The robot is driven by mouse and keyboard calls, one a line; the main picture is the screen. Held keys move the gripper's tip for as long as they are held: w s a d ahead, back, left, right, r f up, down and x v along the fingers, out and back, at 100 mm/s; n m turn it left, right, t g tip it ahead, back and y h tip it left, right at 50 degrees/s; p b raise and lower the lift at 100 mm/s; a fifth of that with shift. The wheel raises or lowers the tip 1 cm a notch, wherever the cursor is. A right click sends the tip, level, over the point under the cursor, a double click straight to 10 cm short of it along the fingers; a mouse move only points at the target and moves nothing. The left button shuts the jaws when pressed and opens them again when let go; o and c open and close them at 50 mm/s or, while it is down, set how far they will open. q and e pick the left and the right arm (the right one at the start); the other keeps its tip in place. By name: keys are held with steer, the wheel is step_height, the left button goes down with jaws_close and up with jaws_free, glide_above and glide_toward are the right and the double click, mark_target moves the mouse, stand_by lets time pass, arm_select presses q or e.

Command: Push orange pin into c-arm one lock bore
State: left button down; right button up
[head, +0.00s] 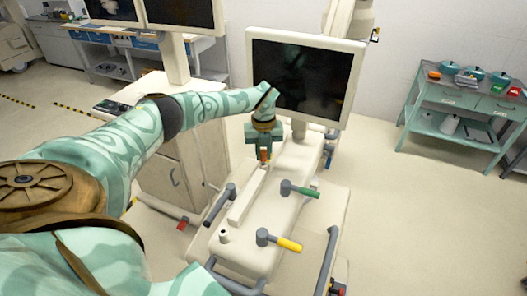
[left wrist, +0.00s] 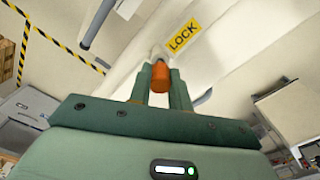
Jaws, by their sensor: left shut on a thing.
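My left gripper (head: 264,155) is shut on the orange pin (left wrist: 160,75), which stands out between the two green fingers in the left wrist view. In the head view the pin (head: 264,154) is a small orange bit below the jaws, over the cream covered base of the c-arm cart (head: 245,255). In the left wrist view a yellow LOCK label (left wrist: 183,36) lies just beyond the pin on a cream surface. The pin's tip and the bore are hidden, so I cannot tell whether the pin is in the bore. My right gripper is not in view.
A green-and-grey handle (head: 299,189) and a yellow-and-grey handle (head: 278,240) stick out of the cart top. A monitor (head: 305,78) stands close behind the gripper. A teal cart (head: 460,108) stands at the right. Open floor (head: 400,220) lies to the right.

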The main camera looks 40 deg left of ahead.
mark_target(264, 151)
arm_select(q)
steer(key=shift+f+b, duration=0.55)
steer(key=shift+f, duration=0.35)
steer(key=c, duration=1.2)
jaws_free()
step_height(264, 151, up, 16)
steer(key=shift+r, duration=0.15)
